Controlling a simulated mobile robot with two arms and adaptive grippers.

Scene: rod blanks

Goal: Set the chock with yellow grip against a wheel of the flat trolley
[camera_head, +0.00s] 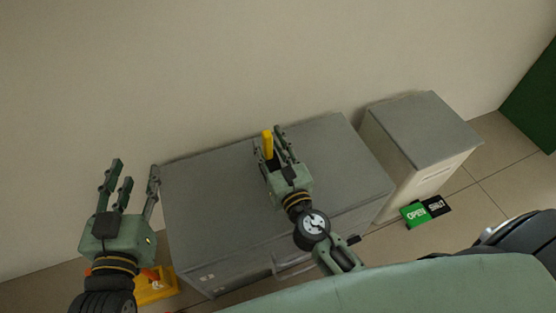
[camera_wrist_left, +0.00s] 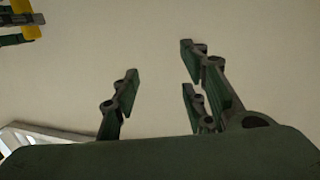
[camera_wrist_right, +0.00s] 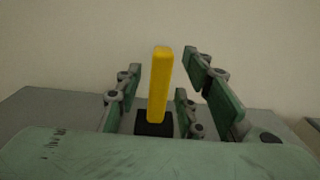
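The chock has an upright yellow grip (camera_head: 267,145) on a dark block (camera_head: 272,164) and sits over the grey cabinet's top. My right gripper (camera_head: 270,145) has its fingers on both sides of the chock. In the right wrist view the yellow grip (camera_wrist_right: 160,85) stands between the spread fingers, with gaps on both sides, above the black block (camera_wrist_right: 153,123). My left gripper (camera_head: 135,175) is open and empty in the air, left of the cabinet. The left wrist view shows its fingers (camera_wrist_left: 155,80) apart against the wall. No flat trolley or wheel shows.
A grey cabinet (camera_head: 210,200) stands against the beige wall. A lower light cabinet with a grey top (camera_head: 420,125) is to its right. A green and black sign (camera_head: 425,211) reads OPEN and SHUT. A yellow item (camera_head: 158,290) is on the floor by my left wrist.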

